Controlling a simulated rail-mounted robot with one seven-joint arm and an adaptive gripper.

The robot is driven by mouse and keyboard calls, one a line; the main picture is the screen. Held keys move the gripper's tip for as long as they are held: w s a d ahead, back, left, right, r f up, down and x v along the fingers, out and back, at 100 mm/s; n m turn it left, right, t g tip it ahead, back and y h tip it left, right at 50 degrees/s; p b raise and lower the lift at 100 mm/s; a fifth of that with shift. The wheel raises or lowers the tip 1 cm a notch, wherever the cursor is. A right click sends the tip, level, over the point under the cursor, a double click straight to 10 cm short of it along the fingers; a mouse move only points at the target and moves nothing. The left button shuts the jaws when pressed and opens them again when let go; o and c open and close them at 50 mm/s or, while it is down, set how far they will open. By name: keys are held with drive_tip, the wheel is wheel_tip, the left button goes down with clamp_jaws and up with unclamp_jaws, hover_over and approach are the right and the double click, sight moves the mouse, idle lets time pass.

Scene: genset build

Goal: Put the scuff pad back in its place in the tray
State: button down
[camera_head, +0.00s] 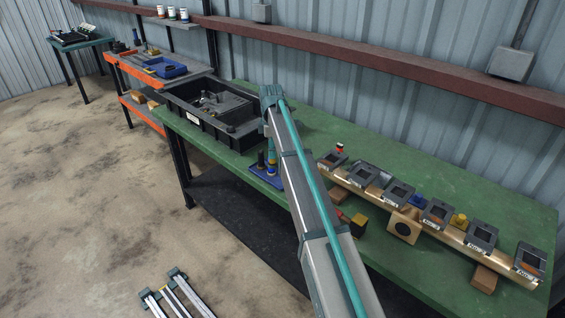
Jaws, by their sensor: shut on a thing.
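A black tray (180,116) with high walls and a small pale label stands at the far left end of the green table. It holds dark grey parts, too small to tell apart. I cannot make out the scuff pad in this view. My arm rises from the bottom middle across the table, and its upper end shows just right of the tray. My gripper does not show and seems hidden behind the arm, so what it holds cannot be seen.
A long tan engine part (391,207) with several grey frames lies on the green table (475,180) at right. A blue stand (261,176) with upright items is partly behind my arm. An orange bench (136,70) with a blue tray (166,67) stands beyond. The table's back middle is clear.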

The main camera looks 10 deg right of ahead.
drive_tip(key=shift+w+d+f+p, duration=0.1)
drive_tip(key=shift+d+f+p, duration=0.45)
drive_tip(key=shift+f, duration=0.8)
drive_tip(key=shift+s+d+f+p, duration=0.1)
drive_tip(key=shift+d+f+p, duration=0.15)
drive_tip(key=shift+d+f, duration=0.8)
drive_tip(key=shift+w+d+f+p, duration=0.1)
drive_tip(key=shift+d+f+p, duration=0.3)
drive_tip(key=shift+f, duration=1.25)
drive_tip(key=shift+f, duration=0.2)
drive_tip(key=c, duration=0.9)
unclamp_jaws()
drive_tip(key=shift+c, duration=0.2)
drive_tip(key=shift+r, duration=0.15)
wheel_tip(320, 180, up, 12)
drive_tip(key=b, duration=0.3)
